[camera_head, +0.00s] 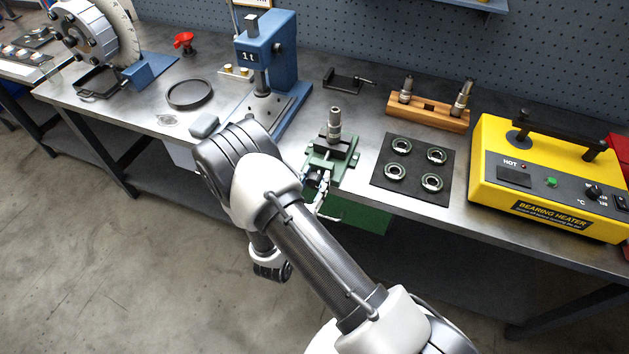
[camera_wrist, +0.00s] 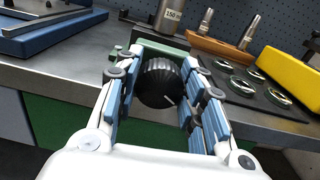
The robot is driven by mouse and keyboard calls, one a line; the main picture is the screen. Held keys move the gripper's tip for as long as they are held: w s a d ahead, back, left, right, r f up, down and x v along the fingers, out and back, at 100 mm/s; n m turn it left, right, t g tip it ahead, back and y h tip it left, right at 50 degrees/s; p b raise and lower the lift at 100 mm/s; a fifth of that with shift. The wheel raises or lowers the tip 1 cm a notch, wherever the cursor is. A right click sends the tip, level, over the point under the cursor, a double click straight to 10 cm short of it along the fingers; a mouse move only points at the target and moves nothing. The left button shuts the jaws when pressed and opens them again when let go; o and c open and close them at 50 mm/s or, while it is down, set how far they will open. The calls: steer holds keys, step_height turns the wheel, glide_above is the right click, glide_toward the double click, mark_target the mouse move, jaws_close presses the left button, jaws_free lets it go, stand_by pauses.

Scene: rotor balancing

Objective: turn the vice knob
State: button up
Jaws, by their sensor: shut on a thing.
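The vice knob (camera_wrist: 159,83) is a black ribbed knob with a white mark on its face, in the middle of the wrist view. My gripper (camera_wrist: 155,95) has its blue-padded fingers on both sides of the knob and is shut on it. The green vice (camera_head: 330,155) stands at the table's front edge in the head view, with a metal cylindrical part (camera_head: 335,124) upright in its dark jaws. The knob itself is hidden by my gripper in the head view. My gripper (camera_head: 319,193) shows there at the vice's front.
A dark mat (camera_head: 414,188) with several bearing rings lies right of the vice. Behind it is a wooden block (camera_head: 428,111) with metal parts. A yellow bearing heater (camera_head: 545,180) stands at the right, a blue press (camera_head: 268,60) at the left.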

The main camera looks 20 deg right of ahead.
steer(key=o, duration=1.1)
steer(key=v, duration=1.2)
